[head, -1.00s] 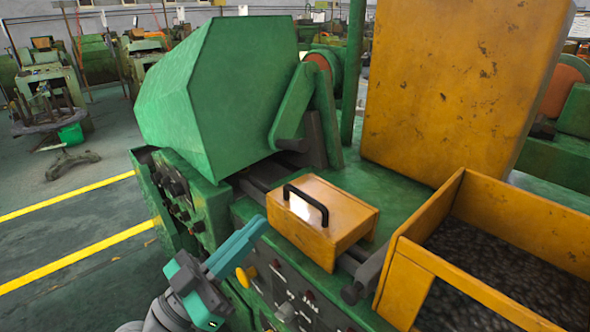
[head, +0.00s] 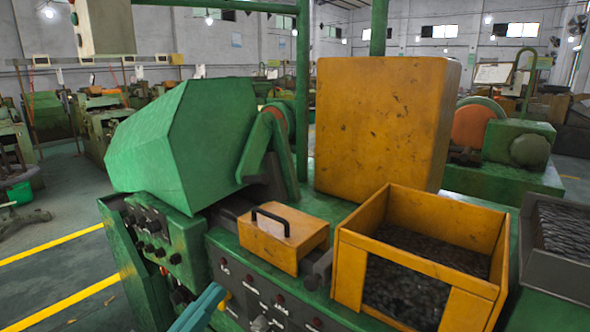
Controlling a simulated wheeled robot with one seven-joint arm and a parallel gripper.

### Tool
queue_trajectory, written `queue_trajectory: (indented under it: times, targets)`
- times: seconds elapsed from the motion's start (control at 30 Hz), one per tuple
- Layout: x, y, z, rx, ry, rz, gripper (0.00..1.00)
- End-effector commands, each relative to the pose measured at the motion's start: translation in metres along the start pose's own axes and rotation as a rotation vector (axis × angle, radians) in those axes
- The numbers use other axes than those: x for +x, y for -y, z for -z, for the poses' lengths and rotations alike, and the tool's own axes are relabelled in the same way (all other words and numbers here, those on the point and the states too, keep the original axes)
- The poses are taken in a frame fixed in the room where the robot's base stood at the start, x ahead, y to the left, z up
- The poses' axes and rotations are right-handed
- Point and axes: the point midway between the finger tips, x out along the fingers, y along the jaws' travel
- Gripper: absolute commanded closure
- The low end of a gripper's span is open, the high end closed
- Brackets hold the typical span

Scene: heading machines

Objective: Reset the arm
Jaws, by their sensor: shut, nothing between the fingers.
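My gripper (head: 202,309) shows only in part at the bottom edge of the head view. Its teal fingers lie together, shut, with nothing held. The rest of my arm is out of the picture. The fingers are in front of the green heading machine's control panel (head: 262,290), low and to the left of the yellow box with a black handle (head: 290,246). I cannot tell whether the fingertips touch the panel.
The green machine hood (head: 185,140) and a tall yellow cabinet (head: 385,125) stand behind. A yellow bin (head: 400,262) of dark parts is at right, with a grey tray (head: 552,275) beyond. Open floor with yellow lines (head: 60,306) is at left.

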Motion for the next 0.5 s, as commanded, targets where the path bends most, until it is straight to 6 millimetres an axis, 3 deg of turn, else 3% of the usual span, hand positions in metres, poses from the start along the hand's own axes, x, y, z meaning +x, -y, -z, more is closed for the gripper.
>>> queue_trajectory:
  times: [0.37, 0.5]
  targets:
    - [-0.002, 0.011, -0.058, -0.116, 0.024, 0.138, 1.00]
    - [-0.007, 0.014, -0.090, -0.167, 0.043, 0.215, 1.00]
